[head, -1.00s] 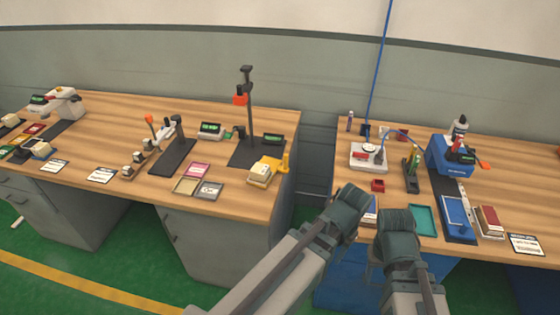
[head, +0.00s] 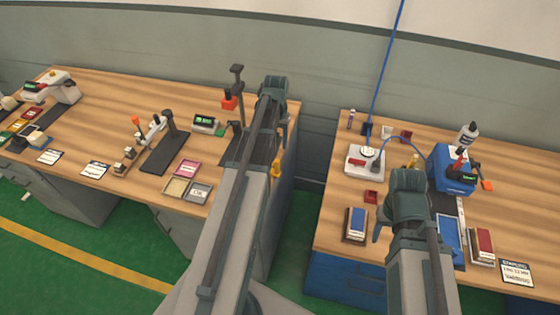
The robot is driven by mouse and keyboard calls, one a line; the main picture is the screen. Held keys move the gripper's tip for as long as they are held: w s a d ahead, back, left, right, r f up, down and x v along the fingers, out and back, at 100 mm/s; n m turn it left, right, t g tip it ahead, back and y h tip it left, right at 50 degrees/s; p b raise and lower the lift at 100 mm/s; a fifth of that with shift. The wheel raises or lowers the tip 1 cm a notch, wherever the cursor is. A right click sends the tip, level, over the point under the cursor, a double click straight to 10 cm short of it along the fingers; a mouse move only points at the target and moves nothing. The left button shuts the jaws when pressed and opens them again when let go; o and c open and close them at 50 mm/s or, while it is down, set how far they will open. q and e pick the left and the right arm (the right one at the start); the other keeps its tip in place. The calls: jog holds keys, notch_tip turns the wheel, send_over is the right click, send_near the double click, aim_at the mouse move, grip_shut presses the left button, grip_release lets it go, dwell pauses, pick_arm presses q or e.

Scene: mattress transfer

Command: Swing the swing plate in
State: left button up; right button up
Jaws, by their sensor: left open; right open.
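On the left table, a yellow post (head: 276,168) shows just right of my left arm. The yellow plate with the pale block beside that post, which looks like the swing plate, is hidden behind my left arm now. My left gripper (head: 275,135) is over the right end of the left table, by the black stand (head: 238,95) with the red head. It is open, though my arm hides most of its jaws. My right gripper (head: 402,226) is open over the front of the right table, with no object seen in it.
The left table (head: 110,90) holds small trays, cards and a black-based fixture (head: 165,150). The right table (head: 330,215) holds a white device (head: 363,162), a blue machine (head: 450,165) and a blue-and-white stack (head: 355,224). A gap separates the tables.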

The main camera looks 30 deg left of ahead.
aim_at(277, 167)
pick_arm(q)
notch_tip(277, 167, down, 14)
jog(key=b, duration=1.4)
jog(key=shift+r, duration=0.1)
grip_shut()
dwell(0.7)
